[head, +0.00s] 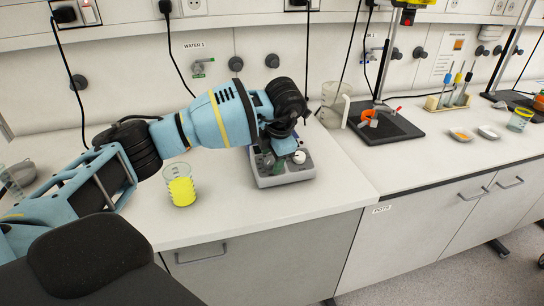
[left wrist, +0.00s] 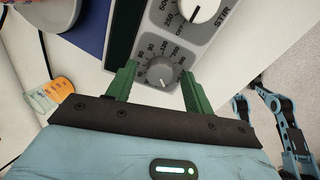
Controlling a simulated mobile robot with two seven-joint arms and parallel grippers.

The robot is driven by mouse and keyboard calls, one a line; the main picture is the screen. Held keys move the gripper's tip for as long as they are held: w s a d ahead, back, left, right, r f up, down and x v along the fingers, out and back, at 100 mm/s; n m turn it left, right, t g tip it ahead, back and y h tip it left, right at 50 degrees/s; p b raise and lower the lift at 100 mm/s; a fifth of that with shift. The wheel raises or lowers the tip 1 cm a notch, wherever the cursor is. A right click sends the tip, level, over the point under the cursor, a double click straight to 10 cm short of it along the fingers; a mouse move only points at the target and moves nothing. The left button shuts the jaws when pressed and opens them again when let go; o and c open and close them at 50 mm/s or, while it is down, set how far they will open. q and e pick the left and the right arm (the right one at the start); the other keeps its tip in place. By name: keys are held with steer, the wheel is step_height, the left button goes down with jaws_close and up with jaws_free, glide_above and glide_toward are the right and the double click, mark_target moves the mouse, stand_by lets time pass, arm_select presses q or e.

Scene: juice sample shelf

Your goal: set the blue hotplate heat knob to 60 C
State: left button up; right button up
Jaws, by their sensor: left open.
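The hotplate (head: 285,178) is a grey box on the white bench, mostly covered from above by my left arm. In the left wrist view its control panel (left wrist: 205,48) shows a numbered heat dial and a STIR dial. The heat knob (left wrist: 162,76) is small and grey with a pale pointer mark; I cannot read its setting. My left gripper (left wrist: 158,86) is open, with one green finger on each side of the heat knob. I cannot tell whether either finger touches it. The white STIR knob (left wrist: 197,10) lies beyond the fingers. My right gripper is not seen.
A beaker of yellow liquid (head: 181,190) stands left of the hotplate, under my left arm. A clear jug (head: 335,105) and a dark stand base (head: 385,128) are to the right. The bench's front edge is close, with clear bench right of the hotplate.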

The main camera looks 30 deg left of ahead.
arm_select(q)
steer(key=shift+f, duration=0.1)
steer(key=c, duration=1)
steer(key=shift+o, duration=0.2)
steer(key=m+p, duration=0.1)
steer(key=m, duration=0.2)
steer(key=shift+m, duration=0.3)
steer(key=m, duration=0.5)
steer(key=shift+s+p, duration=0.1)
steer(key=shift+p, duration=0.3)
steer(key=m, duration=0.5)
steer(key=shift+m+t+p, duration=0.3)
steer(key=shift+m, duration=0.1)
steer(key=shift+s+m, duration=0.1)
steer(key=shift+m, duration=1.6)
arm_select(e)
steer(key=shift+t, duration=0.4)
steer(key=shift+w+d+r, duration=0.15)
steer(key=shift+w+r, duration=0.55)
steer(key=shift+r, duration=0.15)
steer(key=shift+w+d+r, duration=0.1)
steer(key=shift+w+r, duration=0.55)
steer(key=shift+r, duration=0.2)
arm_select(q)
steer(key=shift+f, duration=0.1)
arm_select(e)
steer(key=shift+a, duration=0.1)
